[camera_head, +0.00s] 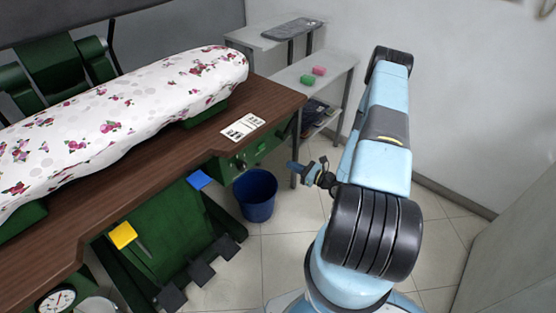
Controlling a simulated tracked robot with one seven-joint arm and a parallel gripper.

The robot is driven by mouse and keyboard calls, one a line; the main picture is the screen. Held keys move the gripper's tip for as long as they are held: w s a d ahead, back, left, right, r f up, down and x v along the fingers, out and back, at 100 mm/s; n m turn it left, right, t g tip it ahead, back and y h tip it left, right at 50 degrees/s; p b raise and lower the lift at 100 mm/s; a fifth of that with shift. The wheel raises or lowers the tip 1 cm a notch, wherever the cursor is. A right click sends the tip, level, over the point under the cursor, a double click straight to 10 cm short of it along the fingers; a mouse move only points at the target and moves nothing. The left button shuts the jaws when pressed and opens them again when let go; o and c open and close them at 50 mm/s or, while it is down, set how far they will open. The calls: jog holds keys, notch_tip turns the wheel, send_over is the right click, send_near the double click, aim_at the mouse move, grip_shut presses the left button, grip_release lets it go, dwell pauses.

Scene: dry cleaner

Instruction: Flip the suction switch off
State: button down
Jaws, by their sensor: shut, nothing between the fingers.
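My gripper (292,166) is at the end of my light blue arm, pointing left toward the panel. It is shut and empty, a short way right of the panel and apart from it. Its fingertips are small in this view.
The brown table (275,92) carries a flowered ironing board (120,115) and a white label card (243,126). A blue bin (255,196) stands below the panel. Foot pedals (200,271) are at lower left. A grey shelf (335,64) stands behind. Tiled floor is free around the bin.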

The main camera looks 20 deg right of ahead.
aim_at(259, 151)
jog(key=x, duration=1.3)
jog(key=shift+w+a, duration=0.1)
jog(key=shift+w, duration=0.1)
jog(key=shift+w+h, duration=0.1)
jog(key=shift+h, duration=0.2)
